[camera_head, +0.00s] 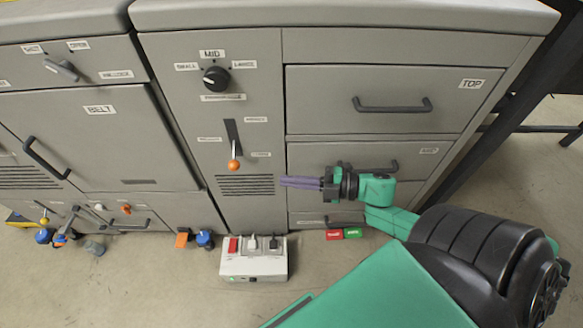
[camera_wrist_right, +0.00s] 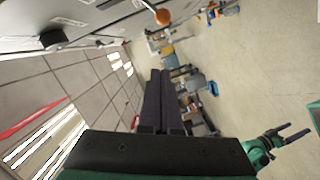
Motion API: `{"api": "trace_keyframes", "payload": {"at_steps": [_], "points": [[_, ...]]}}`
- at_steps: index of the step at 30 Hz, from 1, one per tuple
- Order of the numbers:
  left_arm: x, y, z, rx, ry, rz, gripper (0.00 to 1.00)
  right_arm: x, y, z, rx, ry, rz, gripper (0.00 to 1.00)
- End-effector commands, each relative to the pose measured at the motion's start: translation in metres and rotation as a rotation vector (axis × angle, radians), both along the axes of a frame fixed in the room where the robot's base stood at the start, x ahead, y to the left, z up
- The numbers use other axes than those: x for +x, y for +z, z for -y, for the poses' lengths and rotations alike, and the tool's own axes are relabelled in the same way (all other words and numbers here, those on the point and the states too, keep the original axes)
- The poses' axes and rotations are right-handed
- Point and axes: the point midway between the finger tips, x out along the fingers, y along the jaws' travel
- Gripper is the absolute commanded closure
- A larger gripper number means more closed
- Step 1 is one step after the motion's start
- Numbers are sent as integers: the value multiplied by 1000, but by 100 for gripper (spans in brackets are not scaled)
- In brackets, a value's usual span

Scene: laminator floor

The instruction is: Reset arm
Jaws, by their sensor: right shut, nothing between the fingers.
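My right gripper (camera_head: 283,182) reaches in from the right in the head view, its purple fingers pointing left in front of the grey machine cabinet (camera_head: 260,120). Its fingers are together with nothing between them. They are right of the vent slots and below the orange-tipped lever (camera_head: 234,162). In the right wrist view the closed dark fingers (camera_wrist_right: 160,95) stretch up from the bottom, with the orange knob (camera_wrist_right: 162,17) beyond them. My left gripper (camera_wrist_right: 290,135) shows only in that view, at the lower right, with its two fingers spread apart.
Drawers with black handles (camera_head: 392,105) lie behind and above my right gripper. A white switch box (camera_head: 254,262) stands on the floor below. Red and green blocks (camera_head: 343,234) lie by the cabinet. Several valves and fittings (camera_head: 60,235) sit at left. Open floor lies in front.

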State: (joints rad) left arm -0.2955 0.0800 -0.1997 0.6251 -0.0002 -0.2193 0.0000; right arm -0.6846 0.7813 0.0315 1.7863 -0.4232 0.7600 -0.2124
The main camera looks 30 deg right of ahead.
Motion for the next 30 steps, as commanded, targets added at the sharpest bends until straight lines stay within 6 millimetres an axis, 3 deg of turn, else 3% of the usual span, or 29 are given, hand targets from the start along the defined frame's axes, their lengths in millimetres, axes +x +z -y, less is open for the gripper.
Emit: {"api": "trace_keyframes", "payload": {"at_steps": [12,14,16,17,20,21,23,24,26,27,30], "points": [[-6,0,-1,1,0,-10,4,1,-1,1,1,-7,-4,100],[-6,4,-1,1,0,-11,4,4,-6,9,4,-47,-27,100],[-6,14,-1,1,0,-11,4,11,-23,32,18,-154,-95,100],[-7,20,-1,2,0,-12,4,14,-35,46,27,-221,-141,100],[-7,44,-1,2,0,-13,4,7,-97,99,76,-510,-360,100],[-7,53,-1,2,0,-13,4,-6,-129,117,100,-630,-467,100],[-7,66,-1,2,0,-13,4,-34,-176,132,134,-794,-635,100],[-7,74,-1,2,0,-13,4,-58,-206,134,153,-890,-749,100],[-7,86,-1,2,0,-13,4,-98,-246,128,175,-1019,-923,100],[-7,93,-1,2,0,-13,4,-127,-269,118,183,-1094,-1038,100],[-7,108,-1,2,0,-12,4,-198,-308,82,183,-1234,-1299,100]]}}
